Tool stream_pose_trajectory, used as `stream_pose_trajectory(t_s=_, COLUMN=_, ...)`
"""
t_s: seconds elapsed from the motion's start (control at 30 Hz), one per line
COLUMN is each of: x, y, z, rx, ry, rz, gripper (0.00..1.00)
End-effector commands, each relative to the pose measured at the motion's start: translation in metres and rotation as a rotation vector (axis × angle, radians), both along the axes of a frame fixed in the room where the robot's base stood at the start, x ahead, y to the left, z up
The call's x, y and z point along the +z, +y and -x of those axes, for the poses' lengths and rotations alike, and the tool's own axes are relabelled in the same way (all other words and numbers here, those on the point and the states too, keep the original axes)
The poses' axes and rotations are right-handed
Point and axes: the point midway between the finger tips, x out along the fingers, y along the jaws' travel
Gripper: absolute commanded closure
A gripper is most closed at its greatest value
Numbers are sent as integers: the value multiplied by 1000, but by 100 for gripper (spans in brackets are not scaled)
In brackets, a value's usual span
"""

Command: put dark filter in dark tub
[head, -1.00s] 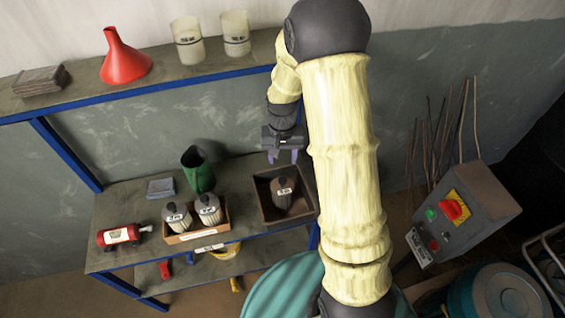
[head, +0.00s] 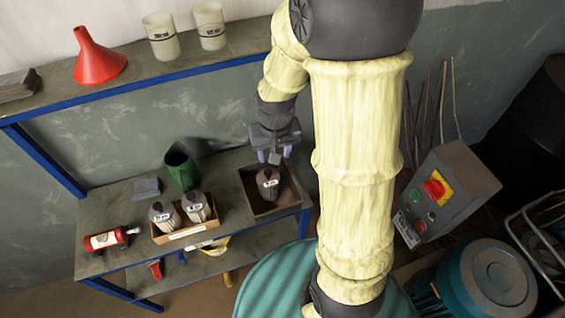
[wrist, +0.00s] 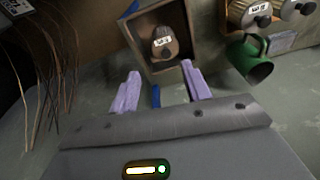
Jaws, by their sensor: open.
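The dark filter (head: 267,182), a brown canister with a white label, stands inside the dark tub (head: 292,200), a square brown tray at the right end of the lower shelf. In the wrist view the filter (wrist: 165,44) shows inside the tub (wrist: 148,22), clear of its front wall. My gripper (head: 275,157) is above the tub's back side, apart from the filter. Its two lilac fingers (wrist: 160,88) are spread with nothing between them in the wrist view.
Left of the tub, a cardboard box (head: 184,235) holds two ribbed filters. A green jug (head: 181,168) stands behind it. A red extinguisher-like bottle (head: 108,238) lies at the left. The upper shelf holds a red funnel (head: 99,60). A control box (head: 446,195) stands at the right.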

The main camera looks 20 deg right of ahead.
Motion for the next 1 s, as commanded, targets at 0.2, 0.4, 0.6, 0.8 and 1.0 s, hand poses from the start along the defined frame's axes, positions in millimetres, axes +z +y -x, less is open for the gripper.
stream_pose_trajectory(t_s=0.2, x=27, y=0, z=57, rx=85, ry=-84, rz=14, gripper=52)
stream_pose_trajectory(t_s=0.4, x=31, y=0, z=71, rx=110, ry=-103, rz=19, gripper=52)
stream_pose_trajectory(t_s=0.6, x=31, y=0, z=71, rx=109, ry=-102, rz=18, gripper=52)
stream_pose_trajectory(t_s=0.8, x=31, y=0, z=71, rx=108, ry=-102, rz=18, gripper=52)
stream_pose_trajectory(t_s=1.0, x=31, y=0, z=71, rx=108, ry=-102, rz=18, gripper=52)
